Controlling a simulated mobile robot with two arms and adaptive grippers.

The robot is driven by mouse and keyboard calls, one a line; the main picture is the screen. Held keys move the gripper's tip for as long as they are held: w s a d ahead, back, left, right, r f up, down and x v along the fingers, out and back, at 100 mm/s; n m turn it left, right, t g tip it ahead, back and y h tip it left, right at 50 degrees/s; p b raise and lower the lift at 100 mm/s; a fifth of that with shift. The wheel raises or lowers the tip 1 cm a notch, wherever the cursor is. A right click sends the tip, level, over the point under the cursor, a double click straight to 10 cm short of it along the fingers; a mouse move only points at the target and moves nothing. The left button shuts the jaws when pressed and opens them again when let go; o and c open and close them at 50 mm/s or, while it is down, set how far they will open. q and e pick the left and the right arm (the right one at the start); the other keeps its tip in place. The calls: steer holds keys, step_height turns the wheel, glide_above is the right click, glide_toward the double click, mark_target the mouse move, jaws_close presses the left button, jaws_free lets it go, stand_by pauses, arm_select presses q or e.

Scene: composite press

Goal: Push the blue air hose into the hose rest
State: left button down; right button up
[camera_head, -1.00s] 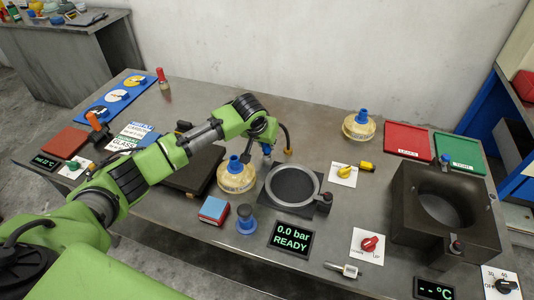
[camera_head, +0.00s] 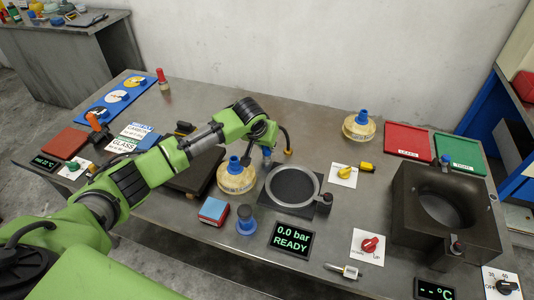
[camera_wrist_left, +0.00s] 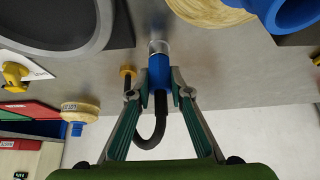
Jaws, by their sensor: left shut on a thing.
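My left gripper (camera_wrist_left: 158,93) is shut on the blue air hose (camera_wrist_left: 159,72), with one finger on each side of its blue body; the gripper also shows in the head view (camera_head: 266,143). In the left wrist view, the hose's black tube bends in a loop to a yellow collar (camera_wrist_left: 127,73) beside it. A silvery cylindrical part (camera_wrist_left: 158,47) is at the front end of the blue body, close to the table top. I cannot tell whether it is the hose's tip or the hose rest, or whether the hose is seated. My right gripper is not in view.
A round-framed dark plate (camera_head: 293,187) lies just right of the gripper. A cream spool-like pot with a blue neck (camera_head: 236,178) stands close on its left. A dark block with a round hollow (camera_head: 445,215) stands at the right. The table behind the gripper is clear.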

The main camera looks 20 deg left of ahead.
arm_select(q)
steer(key=shift+f, duration=0.1)
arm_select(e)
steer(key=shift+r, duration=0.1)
arm_select(q)
steer(key=c, duration=1.8)
jaws_free()
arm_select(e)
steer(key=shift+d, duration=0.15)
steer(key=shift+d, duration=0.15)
arm_select(q)
steer(key=v, duration=1.2)
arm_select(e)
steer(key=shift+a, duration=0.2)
arm_select(q)
steer(key=shift+f, duration=0.1)
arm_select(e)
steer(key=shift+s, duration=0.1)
